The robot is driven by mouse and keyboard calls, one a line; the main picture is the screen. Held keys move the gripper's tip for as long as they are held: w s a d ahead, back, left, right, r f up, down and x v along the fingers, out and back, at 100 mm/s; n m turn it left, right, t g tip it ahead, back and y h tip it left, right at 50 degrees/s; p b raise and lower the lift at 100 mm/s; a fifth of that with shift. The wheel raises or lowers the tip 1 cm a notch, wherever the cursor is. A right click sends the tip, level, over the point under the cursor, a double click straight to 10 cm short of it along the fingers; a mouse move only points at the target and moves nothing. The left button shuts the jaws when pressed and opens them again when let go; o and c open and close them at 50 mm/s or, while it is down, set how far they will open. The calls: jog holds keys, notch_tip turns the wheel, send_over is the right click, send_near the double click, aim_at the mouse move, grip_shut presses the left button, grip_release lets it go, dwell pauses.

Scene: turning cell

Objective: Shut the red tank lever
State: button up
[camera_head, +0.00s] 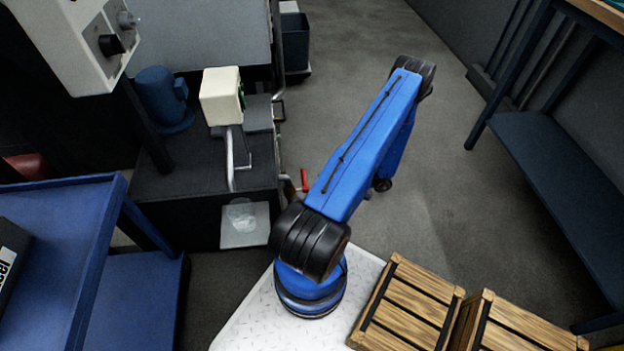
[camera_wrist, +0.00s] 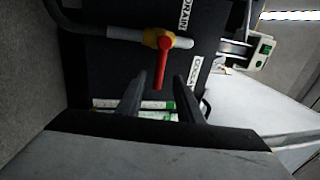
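The red tank lever (camera_wrist: 161,62) sits on a brass-yellow valve (camera_wrist: 153,38) on a grey pipe (camera_wrist: 115,33) in the wrist view. It points down in the picture, across the line of the pipe. In the head view the red lever (camera_head: 304,181) shows small, just left of my blue arm. My gripper (camera_wrist: 158,80) is open, its two dark fingers apart. The lever's free end appears between the fingertips in the picture; I cannot tell the depth or any contact. My gripper is hidden behind the arm in the head view.
A dark tank panel with a DRAIN label (camera_wrist: 186,14) is behind the valve. A black cabinet (camera_head: 200,185) carries a blue motor (camera_head: 163,98) and a cream box (camera_head: 221,95). A blue cart (camera_head: 85,260) stands left, a dark bench (camera_head: 550,175) right. Floor between is clear.

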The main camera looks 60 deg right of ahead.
jog(key=v, duration=0.9)
dwell(0.4)
